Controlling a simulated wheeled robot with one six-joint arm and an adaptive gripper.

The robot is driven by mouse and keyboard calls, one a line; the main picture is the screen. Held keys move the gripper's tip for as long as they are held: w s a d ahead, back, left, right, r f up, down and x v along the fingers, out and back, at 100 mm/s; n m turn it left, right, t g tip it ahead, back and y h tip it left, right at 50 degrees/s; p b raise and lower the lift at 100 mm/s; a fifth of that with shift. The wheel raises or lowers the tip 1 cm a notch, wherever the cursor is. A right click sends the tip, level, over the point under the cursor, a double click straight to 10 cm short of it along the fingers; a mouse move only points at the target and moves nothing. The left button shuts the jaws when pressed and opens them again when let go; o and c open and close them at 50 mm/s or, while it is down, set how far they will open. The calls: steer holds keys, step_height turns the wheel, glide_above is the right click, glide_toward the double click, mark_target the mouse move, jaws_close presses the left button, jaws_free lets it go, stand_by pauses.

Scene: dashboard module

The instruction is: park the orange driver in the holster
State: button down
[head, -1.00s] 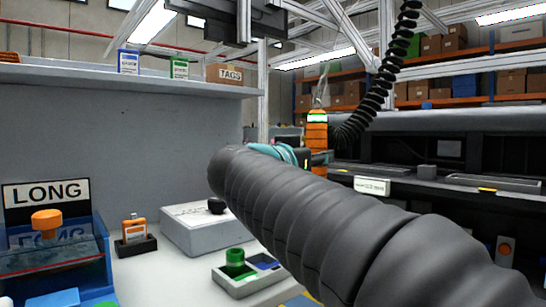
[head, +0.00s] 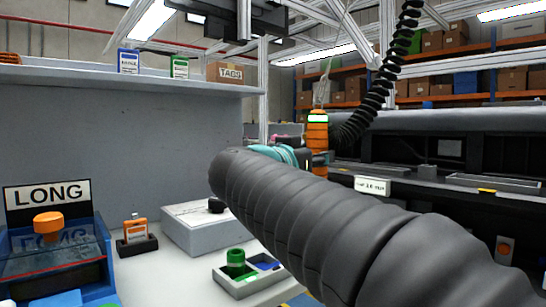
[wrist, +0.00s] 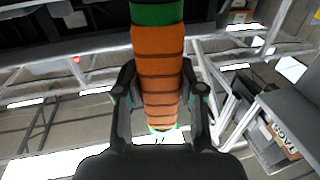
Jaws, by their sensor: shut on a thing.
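The orange driver (head: 317,137) is upright, with a green and white band near its top, behind the far end of my arm in the head view. In the wrist view its ribbed orange body (wrist: 158,75) runs between the two fingers, with a green band at the top of the picture. My gripper (wrist: 160,100) is shut on it. In the head view my dark sleeved arm hides most of the gripper; only teal and dark parts show beside the driver. I cannot make out a holster in either view.
A black coiled hose (head: 377,90) hangs beside the driver. On the bench at left are a blue LONG bin (head: 100,245), a small black stand (head: 137,246) with an orange item, a grey box (head: 190,232) and a tray (head: 235,285). A dark dashboard module (head: 440,150) lies at right.

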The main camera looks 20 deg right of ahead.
steer(key=shift+f, duration=0.15)
steer(key=c, duration=0.6)
jaws_free()
steer(key=shift+c, duration=0.2)
steer(key=shift+a, duration=0.1)
